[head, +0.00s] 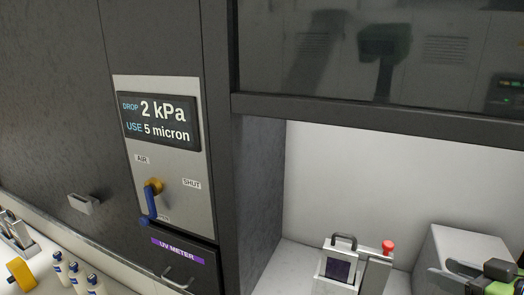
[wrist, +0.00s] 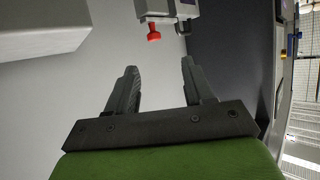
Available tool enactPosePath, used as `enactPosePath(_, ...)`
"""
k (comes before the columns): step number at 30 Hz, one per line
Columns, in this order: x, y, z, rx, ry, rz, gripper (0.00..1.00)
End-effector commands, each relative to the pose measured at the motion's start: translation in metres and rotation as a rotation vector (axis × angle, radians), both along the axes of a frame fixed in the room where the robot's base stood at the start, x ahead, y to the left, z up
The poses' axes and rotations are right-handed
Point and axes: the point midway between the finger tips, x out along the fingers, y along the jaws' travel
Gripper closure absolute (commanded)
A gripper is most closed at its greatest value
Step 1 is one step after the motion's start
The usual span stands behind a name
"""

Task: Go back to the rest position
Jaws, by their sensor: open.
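My gripper (wrist: 156,82) shows in the wrist view with its two dark fingers spread apart and nothing between them. Part of my gripper, green and black, also shows at the right edge of the head view (head: 492,275). It is beside a light grey block and to the right of a small device with a red knob (head: 388,247). The red knob also shows in the wrist view (wrist: 154,33), beyond the fingertips and apart from them.
A dark cabinet carries a panel with a display (head: 160,120) and a blue-handled valve (head: 151,202). A drawer labelled UV METER (head: 180,255) is below it. The grey block (head: 455,250) stands in the open bay. Several bottles (head: 78,275) stand at lower left.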

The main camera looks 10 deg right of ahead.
Motion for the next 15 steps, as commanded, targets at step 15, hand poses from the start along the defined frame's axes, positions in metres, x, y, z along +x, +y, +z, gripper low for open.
enactPosePath(15, 0.055, 0.193, -0.112, -0.136, 0.715, 0.113, 0.48)
